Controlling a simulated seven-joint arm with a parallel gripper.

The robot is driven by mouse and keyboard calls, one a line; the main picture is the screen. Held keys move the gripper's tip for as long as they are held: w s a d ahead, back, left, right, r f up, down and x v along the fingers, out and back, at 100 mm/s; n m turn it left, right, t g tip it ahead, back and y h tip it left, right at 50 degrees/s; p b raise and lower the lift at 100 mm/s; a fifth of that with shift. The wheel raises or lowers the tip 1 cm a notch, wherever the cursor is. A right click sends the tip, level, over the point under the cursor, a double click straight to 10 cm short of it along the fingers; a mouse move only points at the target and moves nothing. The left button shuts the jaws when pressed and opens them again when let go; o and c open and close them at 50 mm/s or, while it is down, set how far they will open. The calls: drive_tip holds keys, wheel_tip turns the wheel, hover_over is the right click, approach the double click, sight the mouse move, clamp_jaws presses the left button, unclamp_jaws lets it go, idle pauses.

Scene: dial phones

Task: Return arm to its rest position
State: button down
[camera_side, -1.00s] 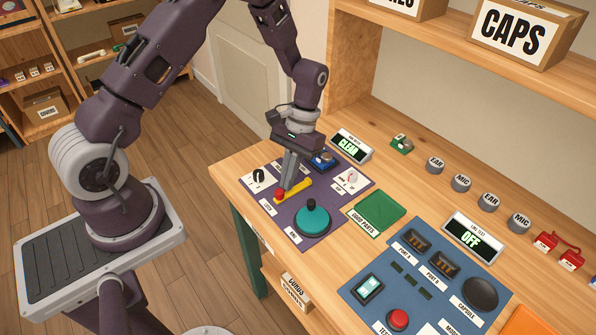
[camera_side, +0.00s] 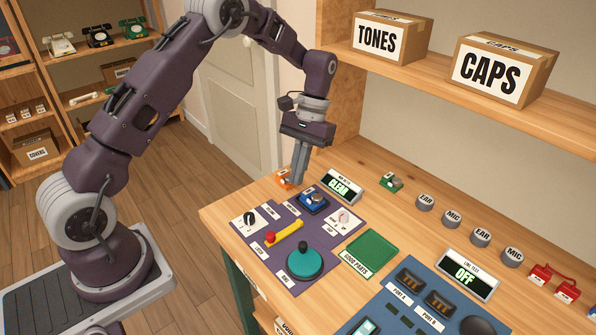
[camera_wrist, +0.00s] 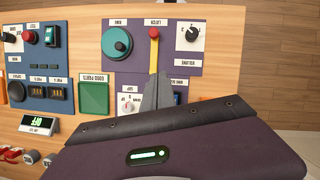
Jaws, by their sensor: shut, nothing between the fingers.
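My gripper (camera_side: 297,182) is shut and empty, with its fingers pointing down. In the side view its tips appear above the far edge of the purple panel (camera_side: 262,252), near a small orange block and a blue part. In the wrist view the shut fingers (camera_wrist: 157,85) overlap the lower end of the yellow lever (camera_wrist: 153,57). The lever has a red knob and lies on the purple panel, seen in the side view (camera_side: 287,231) apart from my gripper.
The panel holds a teal dial (camera_side: 305,262), a black knob (camera_side: 249,217) and a blue part (camera_side: 312,200). A display (camera_side: 340,187) reads "CLEAR". A green pad (camera_side: 371,249) lies beside it. A blue panel (camera_side: 390,315) and "OFF" display (camera_side: 470,272) stand right. Shelf boxes (camera_side: 495,75) are above.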

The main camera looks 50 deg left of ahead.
drive_tip(key=shift+r, duration=0.2)
drive_tip(key=s+d+r+m+t, duration=0.1)
drive_tip(key=s+d+r+t, duration=0.15)
drive_tip(key=s+r, duration=0.5)
drive_tip(key=s+d+r+m+t, duration=0.1)
drive_tip(key=s+d+r+t, duration=0.2)
drive_tip(key=r, duration=0.8)
drive_tip(key=s+m+t+y, duration=0.1)
drive_tip(key=s+t, duration=0.3)
drive_tip(key=s, duration=1.1)
drive_tip(key=shift+d+r, duration=0.2)
drive_tip(key=shift+d, duration=0.05)
